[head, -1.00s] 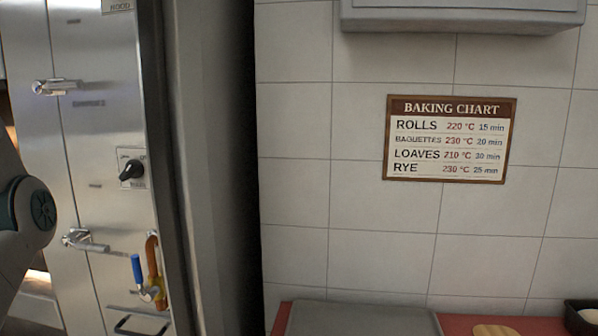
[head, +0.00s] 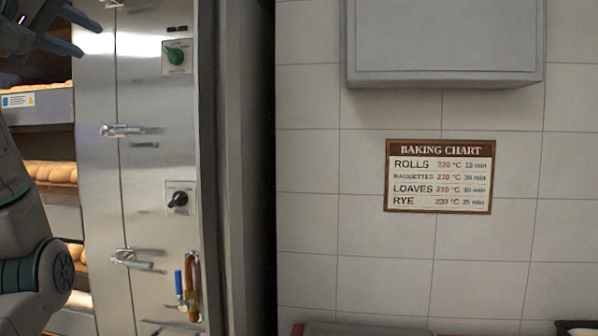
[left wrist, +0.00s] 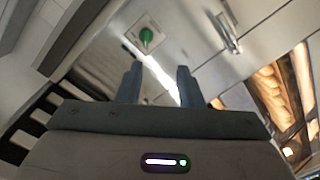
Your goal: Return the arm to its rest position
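My left gripper (head: 91,42) is at the top left of the head view, raised in front of the oven's steel panel. Its two dark fingers are apart. In the left wrist view the fingers (left wrist: 159,72) also stand apart with nothing between them. Part of my left arm shows at the left edge of the head view. My right gripper is in neither view.
The oven's steel panel (head: 150,225) carries a green knob (head: 176,56), a black knob (head: 178,199), metal handles and a blue-levered valve (head: 180,285). Loaves (head: 50,172) lie in the decks at left. A baking chart (head: 439,176) hangs on the tiled wall under a grey box (head: 444,40).

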